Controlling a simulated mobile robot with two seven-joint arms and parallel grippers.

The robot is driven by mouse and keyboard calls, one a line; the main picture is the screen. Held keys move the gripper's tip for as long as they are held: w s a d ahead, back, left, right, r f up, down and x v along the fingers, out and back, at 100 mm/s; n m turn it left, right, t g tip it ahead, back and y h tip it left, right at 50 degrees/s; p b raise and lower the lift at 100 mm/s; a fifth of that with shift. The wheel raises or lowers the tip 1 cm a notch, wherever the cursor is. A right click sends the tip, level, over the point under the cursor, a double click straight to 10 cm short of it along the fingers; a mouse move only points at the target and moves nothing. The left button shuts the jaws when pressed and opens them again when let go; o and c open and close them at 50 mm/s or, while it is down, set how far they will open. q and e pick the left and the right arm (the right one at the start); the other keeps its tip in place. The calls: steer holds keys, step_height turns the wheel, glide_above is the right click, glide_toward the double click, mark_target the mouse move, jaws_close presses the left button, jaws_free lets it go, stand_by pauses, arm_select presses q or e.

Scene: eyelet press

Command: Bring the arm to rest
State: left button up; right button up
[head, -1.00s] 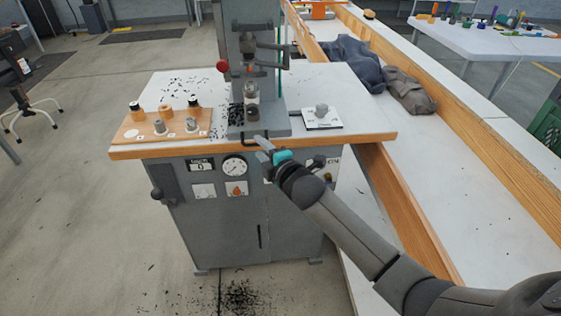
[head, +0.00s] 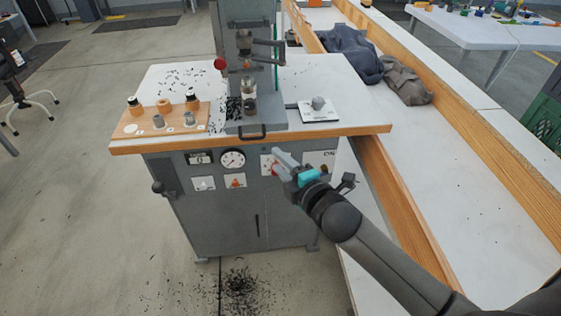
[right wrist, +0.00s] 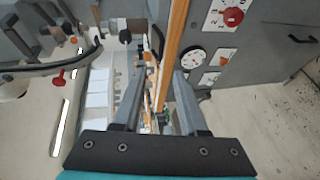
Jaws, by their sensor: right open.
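My right arm (head: 385,255) comes in from the lower right of the head view. Its gripper (head: 281,160) hangs in front of the eyelet press cabinet (head: 230,215), below the front edge of the table top. The gripper is open and empty. In the right wrist view its two fingers (right wrist: 160,95) stand apart with nothing between them. The press (head: 245,70) stands upright on the table top, with a red knob at its left. My left gripper is not in view.
A wooden board (head: 165,122) with several small parts lies on the left of the table top. A white plate with a grey knob (head: 318,108) lies at the right. A long wood-edged bench (head: 470,180) runs along the right, with dark cloths (head: 350,55).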

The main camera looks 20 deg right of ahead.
stand_by(0.3)
steer(key=s+d+f+m+g+h, duration=0.1)
steer(key=s+f+m+g, duration=0.3)
steer(key=f, duration=0.6)
steer(key=s+d+f+m+g, duration=0.1)
steer(key=s+f+m, duration=0.1)
steer(key=s+f, duration=0.65)
steer(key=s+d+f+m+g+h, duration=0.1)
steer(key=s+f+m+g, duration=0.2)
steer(key=f, duration=1)
steer(key=s+a+f+m+g, duration=0.1)
steer(key=s+f, duration=0.3)
steer(key=s, duration=0.5)
steer(key=s+a+f+m+g, duration=0.1)
steer(key=s+f+m+g, duration=0.2)
steer(key=s, duration=0.6)
steer(key=s+a+f+m+g, duration=0.1)
steer(key=s+f+m+g, duration=0.1)
steer(key=s+f, duration=0.4)
steer(key=s+m, duration=0.1)
steer(key=s, duration=0.2)
steer(key=shift+s+a, duration=0.35)
steer(key=shift+s, duration=0.05)
